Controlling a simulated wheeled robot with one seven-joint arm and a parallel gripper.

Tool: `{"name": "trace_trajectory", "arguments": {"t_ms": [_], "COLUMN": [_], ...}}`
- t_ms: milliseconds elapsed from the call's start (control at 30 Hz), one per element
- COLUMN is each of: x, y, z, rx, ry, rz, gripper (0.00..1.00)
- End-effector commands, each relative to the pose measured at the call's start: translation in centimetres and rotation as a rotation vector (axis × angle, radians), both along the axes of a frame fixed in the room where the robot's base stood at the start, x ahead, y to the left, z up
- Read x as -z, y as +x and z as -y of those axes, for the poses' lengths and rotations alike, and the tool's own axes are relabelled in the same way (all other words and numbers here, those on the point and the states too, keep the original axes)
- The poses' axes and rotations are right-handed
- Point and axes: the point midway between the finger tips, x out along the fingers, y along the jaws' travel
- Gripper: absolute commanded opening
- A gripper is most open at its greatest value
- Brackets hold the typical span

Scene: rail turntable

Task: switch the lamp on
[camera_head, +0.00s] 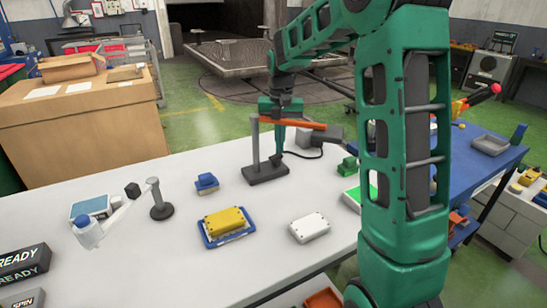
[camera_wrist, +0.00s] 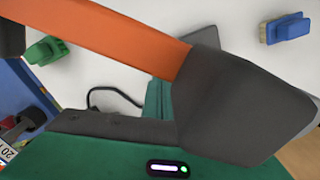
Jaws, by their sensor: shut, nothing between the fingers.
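The lamp (camera_head: 298,123) stands near the back edge of the white table, with an orange arm, a grey post and a dark flat base (camera_head: 265,174). Its grey head (camera_head: 325,135) is at the right end of the arm. I see no glow on it. My gripper (camera_head: 277,156) is shut and points down beside the post, tips close above the base; I cannot tell if they touch. In the wrist view, the orange arm (camera_wrist: 110,32) crosses close in front, and a dark block hides much of the base. The teal fingers (camera_wrist: 158,97) show partly. No switch is clearly visible.
A black cable (camera_wrist: 115,95) runs from the lamp. A small dark stand (camera_head: 160,203) is further left.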

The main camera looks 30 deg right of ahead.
Motion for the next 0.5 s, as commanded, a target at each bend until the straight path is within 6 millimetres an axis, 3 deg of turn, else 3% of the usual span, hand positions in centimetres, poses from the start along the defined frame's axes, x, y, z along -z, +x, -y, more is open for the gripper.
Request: {"name": "trace_trajectory", "arguments": {"t_ms": [500], "x": [0.68], "y": [-0.01], "z": [-0.03], "rx": [0.0], "ry": [0.001], "rz": [-0.001], "gripper": [0.0]}}
